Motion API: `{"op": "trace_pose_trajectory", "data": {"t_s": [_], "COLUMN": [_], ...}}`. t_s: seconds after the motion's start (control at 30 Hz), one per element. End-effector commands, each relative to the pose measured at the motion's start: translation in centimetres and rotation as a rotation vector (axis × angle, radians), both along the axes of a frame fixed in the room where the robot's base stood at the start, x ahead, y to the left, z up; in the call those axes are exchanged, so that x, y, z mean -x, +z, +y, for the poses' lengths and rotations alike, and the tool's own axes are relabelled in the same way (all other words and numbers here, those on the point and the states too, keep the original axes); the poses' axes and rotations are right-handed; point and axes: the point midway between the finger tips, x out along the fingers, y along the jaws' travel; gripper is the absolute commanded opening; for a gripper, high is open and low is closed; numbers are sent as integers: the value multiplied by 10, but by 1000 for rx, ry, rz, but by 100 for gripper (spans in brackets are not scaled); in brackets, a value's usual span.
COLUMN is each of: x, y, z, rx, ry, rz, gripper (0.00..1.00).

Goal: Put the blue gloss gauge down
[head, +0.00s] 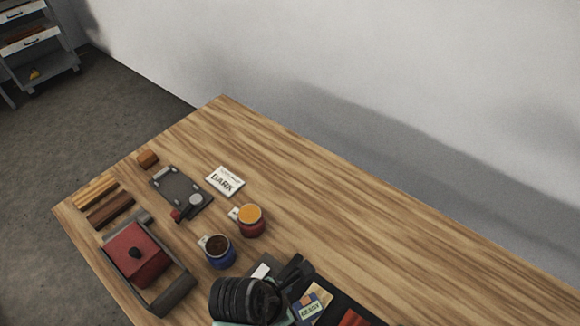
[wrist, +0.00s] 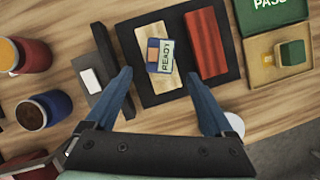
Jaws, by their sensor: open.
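The blue gloss gauge (wrist: 153,52), a small blue and orange block beside a white READY label (wrist: 167,56), lies on a pale wooden panel (wrist: 204,55) in the wrist view. The panel rests on a black tray (wrist: 128,40). In the head view the gauge (head: 322,297) shows at the bottom, right of my dark wrist. My gripper (wrist: 160,73) is open, its two blue fingers wide apart and nothing between them; the gauge is just beyond the fingertips. I cannot tell how high the fingertips are above the tray.
A red panel (wrist: 206,42) lies beside the pale one. A grey block with a white piece (wrist: 91,79) stands left of the tray, with blue (wrist: 43,109) and red (wrist: 30,55) pots further left. A PASS tray (wrist: 262,77) holds a green block (wrist: 291,53). Wood table (head: 370,240) at right is clear.

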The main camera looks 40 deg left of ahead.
Motion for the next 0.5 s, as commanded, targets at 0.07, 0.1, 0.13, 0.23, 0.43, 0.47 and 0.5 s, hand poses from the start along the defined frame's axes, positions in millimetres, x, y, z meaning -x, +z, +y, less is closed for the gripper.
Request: {"op": "trace_pose_trajectory", "data": {"t_s": [0.07, 0.1, 0.13, 0.23, 0.43, 0.47, 0.5], "x": [3, 5, 6, 8, 9, 9, 7], "y": [12, 15, 18, 23, 24, 24, 25], "z": [2, 3, 3, 4, 4, 4, 5], "rx": [-1, -1, 0, -1, 0, 0, -5], "ry": [1, 1, 0, 0, 0, -1, -7], "rz": [-3, -2, -1, 0, 0, 0, -6], "gripper": [87, 87, 87, 87, 87, 87, 87]}}
